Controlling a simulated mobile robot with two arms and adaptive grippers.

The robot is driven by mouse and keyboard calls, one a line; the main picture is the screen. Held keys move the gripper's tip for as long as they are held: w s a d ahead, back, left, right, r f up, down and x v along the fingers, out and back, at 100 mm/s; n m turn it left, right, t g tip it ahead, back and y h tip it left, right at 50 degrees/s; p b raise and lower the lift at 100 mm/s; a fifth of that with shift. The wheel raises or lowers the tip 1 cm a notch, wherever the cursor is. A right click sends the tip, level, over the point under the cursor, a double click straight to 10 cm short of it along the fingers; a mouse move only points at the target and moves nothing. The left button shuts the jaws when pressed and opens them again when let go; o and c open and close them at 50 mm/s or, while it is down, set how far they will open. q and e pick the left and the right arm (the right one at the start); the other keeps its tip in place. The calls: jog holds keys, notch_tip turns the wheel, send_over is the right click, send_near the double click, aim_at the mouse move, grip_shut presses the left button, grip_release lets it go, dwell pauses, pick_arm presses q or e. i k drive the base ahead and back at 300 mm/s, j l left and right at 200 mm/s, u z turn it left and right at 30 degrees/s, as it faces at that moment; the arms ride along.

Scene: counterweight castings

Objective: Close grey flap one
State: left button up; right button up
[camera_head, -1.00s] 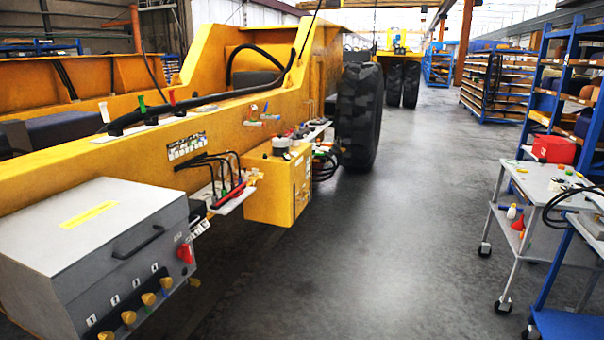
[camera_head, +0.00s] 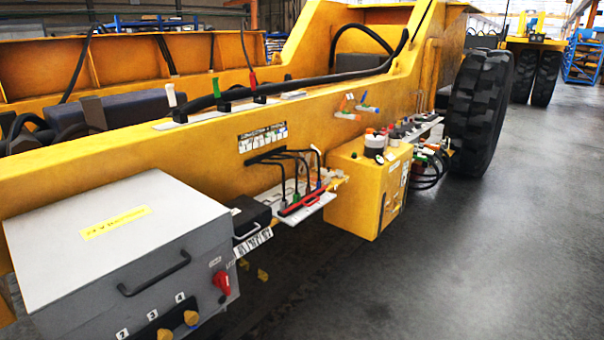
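A grey metal box (camera_head: 110,245) with a yellow label on its top stands at the lower left, against the yellow machine frame. Its front has a dark bar handle (camera_head: 154,273), a red switch (camera_head: 221,283) and orange knobs (camera_head: 191,317) beside number tags 2, 3 and 4. The top looks closed. The bottom of the front is cut off by the picture edge. I cannot make out a grey flap marked one. Neither of my grippers is in view.
The yellow frame (camera_head: 205,155) runs from left to upper right. A yellow tank box (camera_head: 368,190) and a tray with cables (camera_head: 300,205) stick out from its side. A big black tyre (camera_head: 480,110) stands beyond. The grey floor (camera_head: 500,260) at right is clear.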

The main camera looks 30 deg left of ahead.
aim_at(307, 157)
jog(key=i+j+u, duration=0.55)
jog(key=i+j, duration=0.25)
jog(key=i+l+u, duration=0.15)
jog(key=i+l, duration=0.7)
jog(key=i+l+u, duration=0.15)
jog(key=i+l, duration=0.7)
